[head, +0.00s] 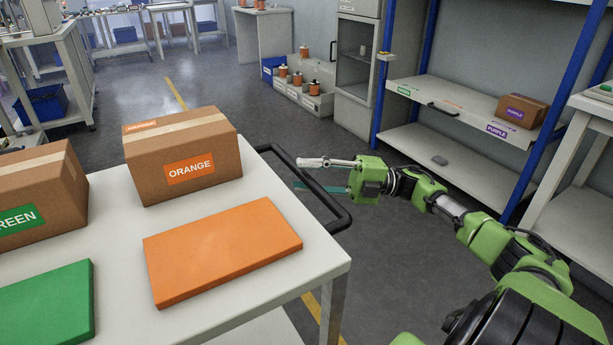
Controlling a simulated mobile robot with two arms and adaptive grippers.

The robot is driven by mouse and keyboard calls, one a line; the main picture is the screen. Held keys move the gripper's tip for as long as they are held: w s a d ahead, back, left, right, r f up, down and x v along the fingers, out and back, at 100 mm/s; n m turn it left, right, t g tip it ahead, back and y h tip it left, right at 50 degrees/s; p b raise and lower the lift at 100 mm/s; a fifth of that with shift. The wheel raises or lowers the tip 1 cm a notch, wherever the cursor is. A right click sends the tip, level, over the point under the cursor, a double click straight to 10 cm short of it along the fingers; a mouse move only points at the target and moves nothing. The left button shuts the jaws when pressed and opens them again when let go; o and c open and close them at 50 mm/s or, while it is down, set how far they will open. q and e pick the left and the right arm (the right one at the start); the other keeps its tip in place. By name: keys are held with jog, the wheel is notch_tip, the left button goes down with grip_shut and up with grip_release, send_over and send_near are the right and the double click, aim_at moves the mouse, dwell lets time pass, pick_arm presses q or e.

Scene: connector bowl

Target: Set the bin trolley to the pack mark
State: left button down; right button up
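A white-topped trolley (262,232) with a black bar handle (335,207) on its right side fills the lower left of the head view. My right gripper (297,174) is at this handle, its pale upper finger and teal lower finger spread apart. In the picture the bar passes between the two fingers; I cannot tell if either touches it. My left gripper is not in view. No pack mark can be made out for certain; a yellow floor line (176,94) shows beyond the trolley and a piece of yellow (313,305) beside its leg.
On the trolley top are an ORANGE carton (150,180), a GREEN carton (60,185), an orange slab (222,250) and a green slab (50,305). A blue-post shelf (465,160) with a PURPLE carton (515,110) stands at right. Bins of spools (305,95) stand at the back. Grey floor between is clear.

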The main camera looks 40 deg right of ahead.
jog(key=v, duration=1.2)
dwell(0.6)
